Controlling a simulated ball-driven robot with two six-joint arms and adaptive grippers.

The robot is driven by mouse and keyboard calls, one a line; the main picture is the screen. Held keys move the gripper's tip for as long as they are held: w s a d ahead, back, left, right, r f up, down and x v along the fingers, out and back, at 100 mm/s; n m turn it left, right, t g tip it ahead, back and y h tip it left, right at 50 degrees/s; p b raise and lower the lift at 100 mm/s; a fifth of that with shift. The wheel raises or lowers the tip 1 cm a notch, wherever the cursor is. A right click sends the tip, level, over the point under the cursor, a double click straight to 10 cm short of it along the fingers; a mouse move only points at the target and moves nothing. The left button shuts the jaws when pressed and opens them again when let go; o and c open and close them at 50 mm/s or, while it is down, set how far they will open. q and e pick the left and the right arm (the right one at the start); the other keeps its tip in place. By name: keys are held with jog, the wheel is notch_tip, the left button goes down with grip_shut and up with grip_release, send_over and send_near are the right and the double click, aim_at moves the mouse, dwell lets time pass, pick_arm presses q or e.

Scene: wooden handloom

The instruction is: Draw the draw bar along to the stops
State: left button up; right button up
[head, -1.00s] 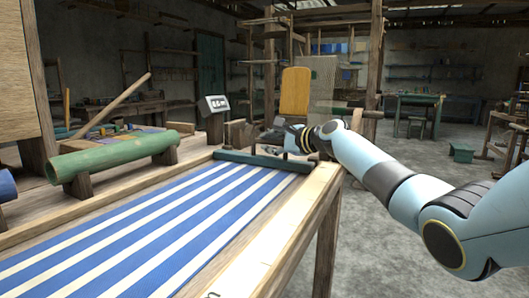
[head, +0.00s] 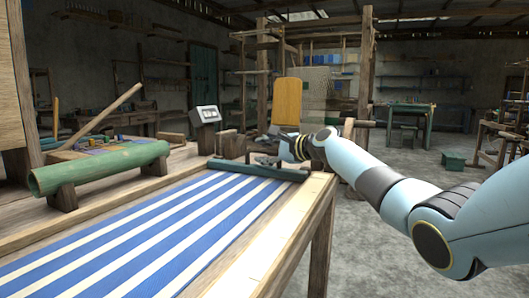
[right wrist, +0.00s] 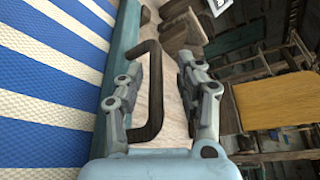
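The draw bar (head: 235,169) is a dark green bar lying across the far end of the blue and white striped cloth (head: 170,230). In the right wrist view the bar (right wrist: 124,42) runs up beside the cloth, and its dark U-shaped handle (right wrist: 155,85) stands out from it. My right gripper (head: 268,150) is at the bar in the head view. In the right wrist view the gripper (right wrist: 160,80) is open, with the handle between its fingers and closer to the left finger. That finger hides part of the bar. My left gripper is not in view.
A wooden loom frame (head: 300,235) borders the cloth on the right. A green roller (head: 100,167) lies at the left on wooden blocks. A small grey box with a display (head: 207,115) stands beyond the bar.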

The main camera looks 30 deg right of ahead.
jog(key=shift+s+d, duration=0.1)
jog(key=shift+s, duration=0.15)
jog(key=v, duration=1.1)
jog(key=shift+s+d+r, duration=0.1)
jog(key=shift+s, duration=0.15)
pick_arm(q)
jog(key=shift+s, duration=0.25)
